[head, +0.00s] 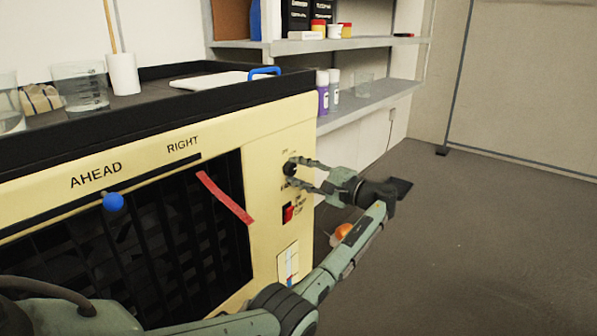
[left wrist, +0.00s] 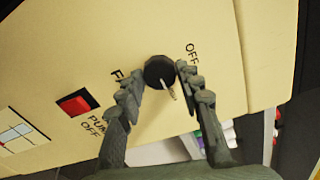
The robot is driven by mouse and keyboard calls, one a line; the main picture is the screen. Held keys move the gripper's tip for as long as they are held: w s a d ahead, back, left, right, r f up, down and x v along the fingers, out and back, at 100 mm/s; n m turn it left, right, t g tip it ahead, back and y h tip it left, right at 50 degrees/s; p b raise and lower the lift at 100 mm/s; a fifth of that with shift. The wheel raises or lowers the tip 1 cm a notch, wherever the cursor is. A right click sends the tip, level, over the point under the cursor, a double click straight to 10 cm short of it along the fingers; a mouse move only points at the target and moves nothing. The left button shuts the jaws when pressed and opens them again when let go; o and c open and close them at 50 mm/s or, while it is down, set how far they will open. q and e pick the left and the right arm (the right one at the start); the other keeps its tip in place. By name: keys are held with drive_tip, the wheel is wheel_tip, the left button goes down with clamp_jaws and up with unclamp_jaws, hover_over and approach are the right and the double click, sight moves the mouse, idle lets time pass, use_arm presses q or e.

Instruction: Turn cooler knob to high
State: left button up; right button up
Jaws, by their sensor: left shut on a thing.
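The cooler (head: 265,130) is a cream-coloured unit with a dark grille on its front. Its round black knob (head: 289,167) is on the right part of the front panel. In the left wrist view the knob (left wrist: 158,70) has a pale pointer angled down and right. The label OFF is at upper right of it, and a label starting with F is partly hidden by a finger. My left gripper (head: 303,176) is shut on the knob, with one finger on each side, as the left wrist view (left wrist: 159,76) also shows. My right gripper is not in view.
A red switch (head: 288,212) sits below the knob, with PUMP OFF lettering beside it. A blue ball (head: 113,201) and a red strip (head: 225,198) are at the grille. Beakers stand on top at left. Shelves (head: 370,103) are behind; floor at right is largely open.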

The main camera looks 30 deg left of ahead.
use_arm(q)
drive_tip(key=o, duration=1.2)
drive_tip(key=shift+c, duration=0.2)
drive_tip(key=s+d, duration=0.1)
drive_tip(key=d, duration=1.1)
